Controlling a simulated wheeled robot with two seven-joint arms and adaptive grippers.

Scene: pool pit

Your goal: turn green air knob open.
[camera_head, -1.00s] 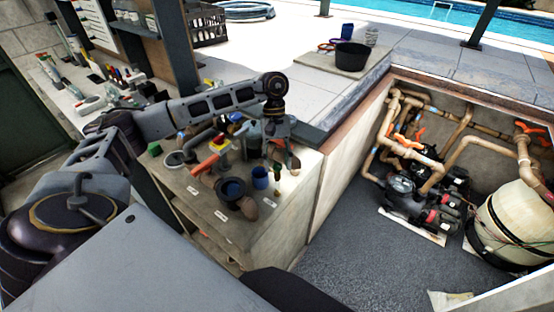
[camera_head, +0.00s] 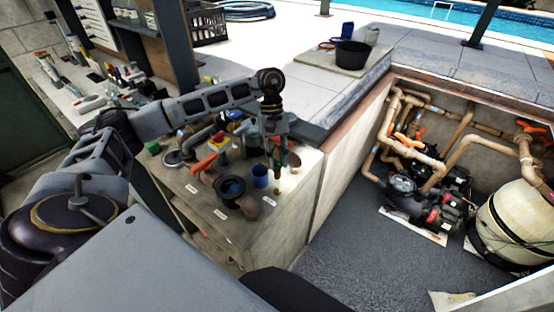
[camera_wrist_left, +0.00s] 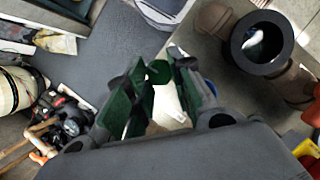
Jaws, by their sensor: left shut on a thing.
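The green air knob (camera_head: 277,165) stands on a small brass stem near the right front of the pale workbench (camera_head: 215,212). My left gripper (camera_head: 277,157) reaches down over it from above. In the left wrist view the knob shows as a round green top (camera_wrist_left: 159,72) between the two fingers (camera_wrist_left: 158,85). The gripper is shut on the knob; the fingers partly hide its sides. How far the knob is turned cannot be told. My right gripper is not in view.
A blue cup (camera_head: 260,177) stands just left of the knob. A dark round-mouthed fitting (camera_head: 230,188) with brown pipe ends and an orange-handled part (camera_head: 203,163) crowd the bench. The pump pit (camera_head: 345,240) lies to the right, with open floor.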

